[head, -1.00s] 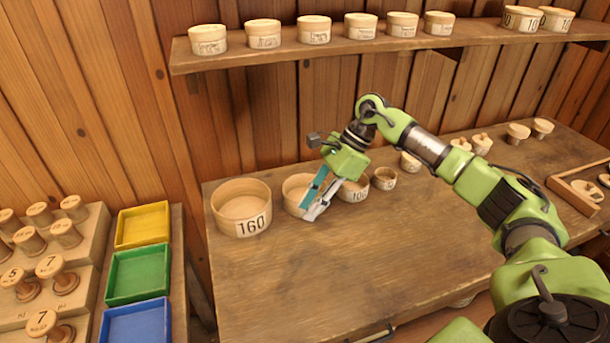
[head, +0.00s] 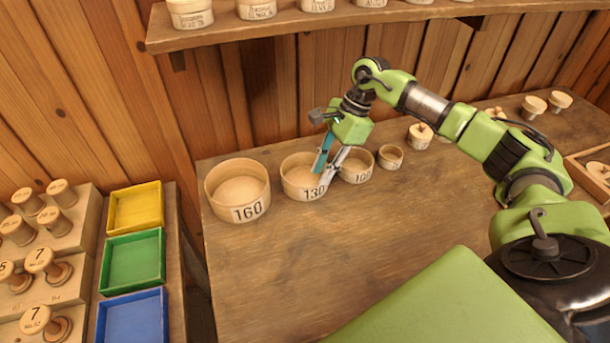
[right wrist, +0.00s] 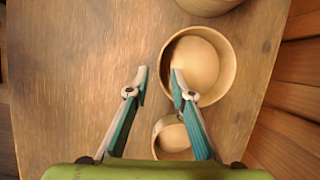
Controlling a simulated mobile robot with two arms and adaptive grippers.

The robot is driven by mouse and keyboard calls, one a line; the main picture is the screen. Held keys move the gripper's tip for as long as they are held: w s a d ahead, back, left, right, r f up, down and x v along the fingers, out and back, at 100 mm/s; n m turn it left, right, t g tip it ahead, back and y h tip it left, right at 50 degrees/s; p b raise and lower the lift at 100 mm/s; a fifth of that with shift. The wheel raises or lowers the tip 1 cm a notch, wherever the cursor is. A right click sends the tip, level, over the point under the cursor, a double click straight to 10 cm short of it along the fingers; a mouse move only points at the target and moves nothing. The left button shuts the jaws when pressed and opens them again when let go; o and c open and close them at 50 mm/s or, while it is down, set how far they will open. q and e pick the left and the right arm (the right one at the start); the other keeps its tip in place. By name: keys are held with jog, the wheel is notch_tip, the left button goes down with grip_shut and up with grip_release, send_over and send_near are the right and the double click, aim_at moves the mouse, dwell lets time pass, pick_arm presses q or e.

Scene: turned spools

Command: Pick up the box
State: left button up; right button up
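Round, open wooden boxes stand in a row on the workbench. In the head view the box marked 160 (head: 238,190) is leftmost and largest. The box marked 130 (head: 295,187) is beside it, with the box marked 100 (head: 358,166) to its right, then a smaller one (head: 390,157). My right gripper (head: 324,178) is open at the 130 box. In the right wrist view my right gripper (right wrist: 160,78) has one finger at the rim of the 130 box (right wrist: 228,72) and the other outside it over bare wood. I cannot tell whether they touch. My left gripper is not in view.
A shelf (head: 290,28) with lidded round boxes runs along the back wall. Yellow (head: 135,208), green (head: 133,262) and blue (head: 133,318) trays stand left of the workbench (head: 270,290), near racked wooden spools (head: 45,262). The workbench front is clear.

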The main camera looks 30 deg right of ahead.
aim_at(315, 186)
jog(key=shift+a+f, duration=0.15)
jog(key=shift+f, duration=0.2)
jog(key=p+x, duration=0.2)
jog(key=x, duration=0.3)
jog(key=shift+p, duration=0.35)
jog(key=shift+f, duration=0.3)
grip_shut()
